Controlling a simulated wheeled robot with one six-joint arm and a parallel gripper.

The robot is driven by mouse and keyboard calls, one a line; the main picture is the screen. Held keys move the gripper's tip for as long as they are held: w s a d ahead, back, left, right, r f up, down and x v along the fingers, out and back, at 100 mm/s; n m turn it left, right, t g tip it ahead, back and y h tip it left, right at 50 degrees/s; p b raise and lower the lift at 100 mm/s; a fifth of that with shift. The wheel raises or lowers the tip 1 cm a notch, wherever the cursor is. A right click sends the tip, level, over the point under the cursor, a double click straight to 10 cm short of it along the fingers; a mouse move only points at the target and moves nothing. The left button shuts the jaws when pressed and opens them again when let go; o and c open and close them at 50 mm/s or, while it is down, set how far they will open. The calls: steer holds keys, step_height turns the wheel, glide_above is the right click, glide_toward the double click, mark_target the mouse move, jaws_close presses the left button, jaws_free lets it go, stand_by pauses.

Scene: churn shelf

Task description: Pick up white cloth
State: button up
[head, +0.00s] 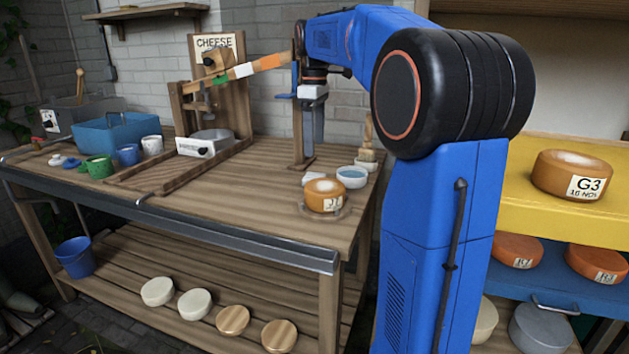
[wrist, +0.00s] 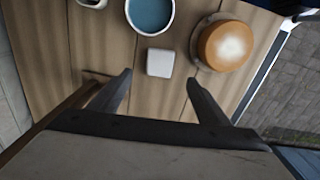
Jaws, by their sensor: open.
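The white cloth (wrist: 160,63) is a small folded square lying flat on the wooden bench. In the head view the cloth (head: 312,178) lies just left of a bowl and behind a cheese wheel. My gripper (wrist: 159,77) is open and empty. In the wrist view its two fingertips are spread wider than the cloth, which appears just beyond and between them. The fingers do not touch the cloth. In the head view my gripper hangs above the back of the bench, partly hard to make out.
An orange cheese wheel (wrist: 226,45) on a round board and a bowl of blue liquid (wrist: 150,12) flank the cloth closely. A wooden press (head: 215,85), a blue bin (head: 118,132) and cups stand further left. Yellow and blue shelves (head: 520,215) with cheeses are at right.

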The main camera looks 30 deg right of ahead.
mark_target(315, 176)
step_height(315, 176, down, 10)
steer(key=shift+d+r, duration=0.1)
stand_by(0.5)
steer(key=shift+c, duration=0.6)
steer(key=c, duration=1)
